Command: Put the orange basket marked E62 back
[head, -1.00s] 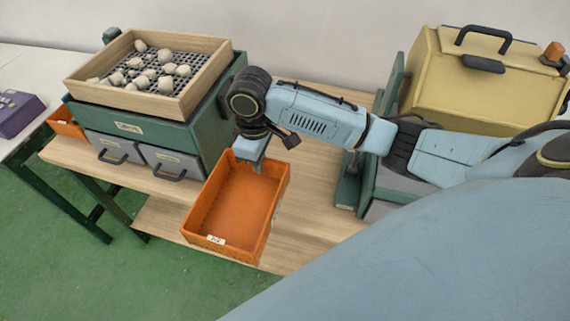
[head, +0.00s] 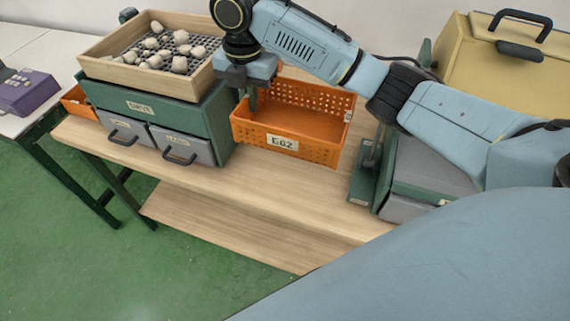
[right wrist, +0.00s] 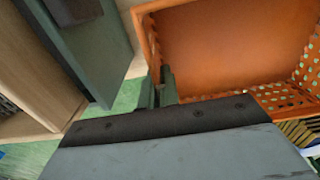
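The orange basket (head: 320,142) marked E62 is between the green drawer cabinet and the green stand, its label facing front. It looks level and empty. I cannot tell whether it touches the tabletop. My right gripper (head: 252,98) is at the basket's left end, pointing down, its fingers closed on the left wall. In the right wrist view the fingers (right wrist: 159,88) straddle the wall of the basket (right wrist: 230,40), and the basket's inside shows bare. My left gripper is not in view.
The green cabinet (head: 215,110) with two grey drawers stands close left, bearing a wooden tray (head: 110,77) of pale lumps. The green stand (head: 368,170) and a yellow case (head: 480,75) are at right. The wooden tabletop (head: 270,185) is clear in front.

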